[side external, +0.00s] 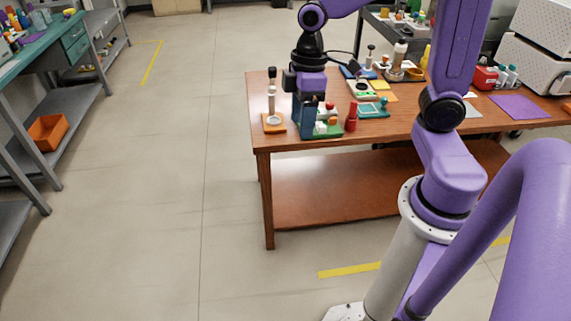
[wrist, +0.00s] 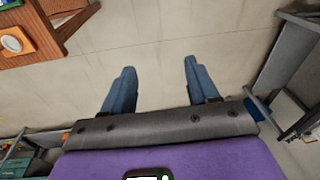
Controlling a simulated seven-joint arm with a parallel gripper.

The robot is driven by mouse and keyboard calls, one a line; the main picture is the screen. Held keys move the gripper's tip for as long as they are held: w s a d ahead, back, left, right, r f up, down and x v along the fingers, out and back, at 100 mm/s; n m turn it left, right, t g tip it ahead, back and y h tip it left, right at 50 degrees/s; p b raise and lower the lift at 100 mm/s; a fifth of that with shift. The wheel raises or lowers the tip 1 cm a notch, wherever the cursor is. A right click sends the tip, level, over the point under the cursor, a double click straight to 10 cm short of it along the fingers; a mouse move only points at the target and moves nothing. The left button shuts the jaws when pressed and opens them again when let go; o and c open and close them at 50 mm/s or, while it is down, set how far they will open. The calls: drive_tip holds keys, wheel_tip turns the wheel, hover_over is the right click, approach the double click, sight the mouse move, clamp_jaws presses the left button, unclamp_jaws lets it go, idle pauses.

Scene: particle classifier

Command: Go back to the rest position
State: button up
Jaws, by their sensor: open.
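My gripper (wrist: 159,68) is open in the wrist view, with its two blue fingers spread apart and nothing between them but bare floor. In the side external view my gripper (side external: 308,124) hangs down in front of the left end of the wooden table (side external: 390,133). In that view it partly covers the items behind it. The table corner (wrist: 74,20) shows at the upper left of the wrist view, to the side of the fingers.
An orange stand with a white dish (side external: 273,121) sits at the table's left end; it also shows in the wrist view (wrist: 12,43). A red bottle (side external: 351,117) and a green tray (side external: 322,131) are close by. Grey shelves (side external: 60,97) stand at left. Open floor lies between.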

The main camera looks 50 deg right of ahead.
drive_tip(key=s+a+n+h, duration=0.1)
drive_tip(key=s+n, duration=0.1)
drive_tip(key=s, duration=1.2)
drive_tip(key=shift+s+a+f+n, duration=0.2)
drive_tip(key=shift+s+a+n, duration=0.2)
